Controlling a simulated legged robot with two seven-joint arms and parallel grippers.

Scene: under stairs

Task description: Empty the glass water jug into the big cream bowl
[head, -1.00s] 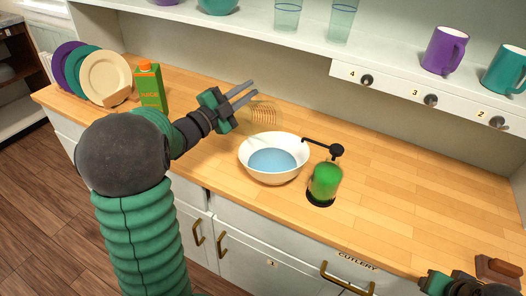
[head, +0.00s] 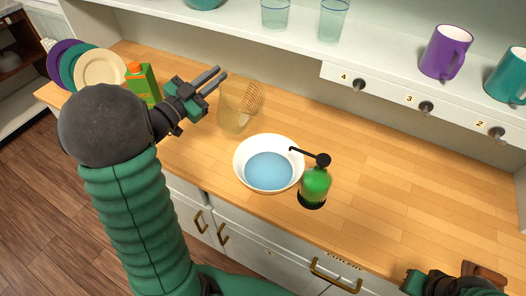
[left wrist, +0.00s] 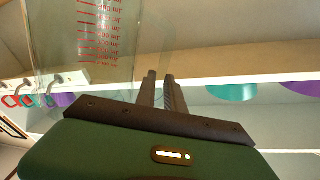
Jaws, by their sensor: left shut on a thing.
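The glass water jug (head: 234,112) is clear and looks upright, behind and left of the big cream bowl; I see no blue water in it. Its side with red scale marks fills the upper left of the left wrist view (left wrist: 95,35). My left gripper (head: 217,80) is at the jug's upper part, its fingers close together and shut on it; the gripped part is hard to make out. The bowl (head: 242,160) stands on the counter with blue water in it. My right gripper (head: 440,284) is partly in view at the bottom right; its jaws are unclear.
A green soap pump (head: 315,185) stands close to the bowl's right. An orange-capped green carton (head: 143,84) and upright plates (head: 100,70) are at the left. Glasses and mugs (head: 446,52) sit on the shelf above. The counter's right half (head: 400,180) is mostly clear.

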